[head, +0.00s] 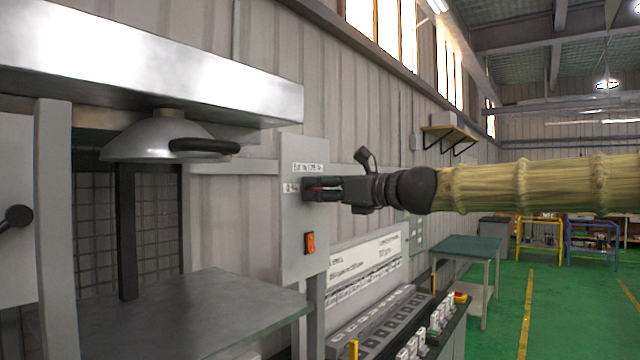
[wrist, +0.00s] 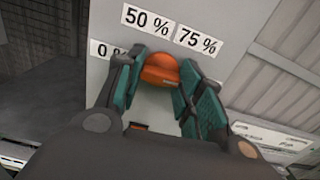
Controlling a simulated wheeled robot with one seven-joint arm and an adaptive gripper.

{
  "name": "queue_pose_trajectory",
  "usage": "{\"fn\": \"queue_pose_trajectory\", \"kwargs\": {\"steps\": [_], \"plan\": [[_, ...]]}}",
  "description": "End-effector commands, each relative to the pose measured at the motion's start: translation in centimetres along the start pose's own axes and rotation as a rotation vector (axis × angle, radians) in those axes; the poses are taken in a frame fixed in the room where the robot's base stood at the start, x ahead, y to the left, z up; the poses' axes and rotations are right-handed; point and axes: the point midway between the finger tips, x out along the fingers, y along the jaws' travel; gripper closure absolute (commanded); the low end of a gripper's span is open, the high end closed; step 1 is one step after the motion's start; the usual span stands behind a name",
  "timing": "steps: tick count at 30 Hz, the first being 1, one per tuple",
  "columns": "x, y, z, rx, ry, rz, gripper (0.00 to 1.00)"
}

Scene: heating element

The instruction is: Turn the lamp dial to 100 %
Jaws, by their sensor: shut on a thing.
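The lamp dial (wrist: 160,70) is an orange knob on a grey control panel (head: 291,240). In the wrist view, labels reading 0 % (wrist: 100,48), 50 % (wrist: 146,19) and 75 % (wrist: 195,38) sit around its upper side. No 100 % label can be seen; the right finger and the hand cover the area to the right of and below the dial. My gripper (wrist: 156,82) has its teal-padded fingers on both sides of the dial and is shut on it. In the head view my gripper (head: 322,189) reaches the panel from the right, and the dial is mostly hidden.
An orange-red rocker switch (head: 310,243) sits below the dial on the panel. A metal hood with a dome lamp (head: 165,138) and a grey table (head: 190,312) stand to the left. A sloped console with switches (head: 385,325) lies below right.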

Motion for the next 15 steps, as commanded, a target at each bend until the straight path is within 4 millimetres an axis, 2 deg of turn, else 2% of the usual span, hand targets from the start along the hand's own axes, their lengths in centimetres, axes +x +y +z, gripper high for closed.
{"fn": "queue_pose_trajectory", "kwargs": {"steps": [15], "plan": [[-0.05,-0.12,0.1,0.062,-0.002,-0.002,0.87]]}}
